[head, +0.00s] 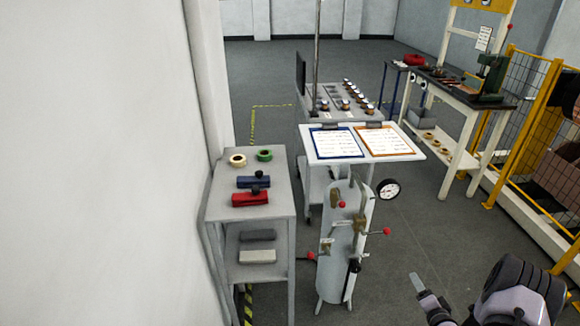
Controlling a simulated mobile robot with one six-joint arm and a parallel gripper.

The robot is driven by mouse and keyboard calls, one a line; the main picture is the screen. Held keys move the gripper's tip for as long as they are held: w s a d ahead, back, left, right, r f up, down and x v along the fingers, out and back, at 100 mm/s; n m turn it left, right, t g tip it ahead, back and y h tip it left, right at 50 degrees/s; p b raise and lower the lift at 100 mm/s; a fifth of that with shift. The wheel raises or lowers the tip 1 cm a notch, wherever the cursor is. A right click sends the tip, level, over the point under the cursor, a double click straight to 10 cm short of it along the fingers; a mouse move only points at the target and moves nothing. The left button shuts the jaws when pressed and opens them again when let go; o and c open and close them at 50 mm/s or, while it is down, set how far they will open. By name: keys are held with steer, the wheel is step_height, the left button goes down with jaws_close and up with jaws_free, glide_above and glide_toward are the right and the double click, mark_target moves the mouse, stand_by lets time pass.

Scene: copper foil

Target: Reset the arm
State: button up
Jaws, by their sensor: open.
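My arm reaches in from the lower right corner of the head view, with a dark, rounded arm part nearest the corner. My gripper (417,283) is to the left of that part, over the grey floor. It is open, and I see nothing held in it. Part of the arm is cut off by the bottom edge of the picture.
A grey cylinder stand (343,245) with red-knobbed valves and a gauge (388,189) stands left of my gripper. A grey shelf unit (222,205) holds tape rolls and red and blue blocks. Clipboards lie on a white table (405,150). A yellow fence (522,125) is right.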

steer(key=w+r+n+g+h, duration=0.1)
steer(key=w+r, duration=0.2)
steer(key=r, duration=0.4)
steer(key=w+r+n+g, duration=0.1)
steer(key=w+r, duration=0.2)
steer(key=r, duration=0.5)
steer(key=s+a+r+n+g, duration=0.1)
steer(key=s+a+r, duration=0.2)
steer(key=a+r, duration=0.55)
steer(key=s+a+r+g, duration=0.25)
steer(key=a+r, duration=0.25)
steer(key=r, duration=0.6)
steer(key=s+a+r+n+g+y, duration=0.1)
steer(key=s+a+r+n+y, duration=0.1)
steer(key=s+a, duration=0.9)
steer(key=s+a+r+n+g+y, duration=0.1)
steer(key=s+a+r, duration=0.3)
steer(key=s+a, duration=0.6)
steer(key=s+n+y, duration=0.1)
steer(key=s, duration=0.5)
steer(key=shift+a+r+n+y, duration=0.15)
steer(key=shift+a+n+y, duration=0.2)
steer(key=shift+n+y, duration=0.05)
steer(key=shift+g, duration=0.25)
steer(key=shift+d, duration=0.1)
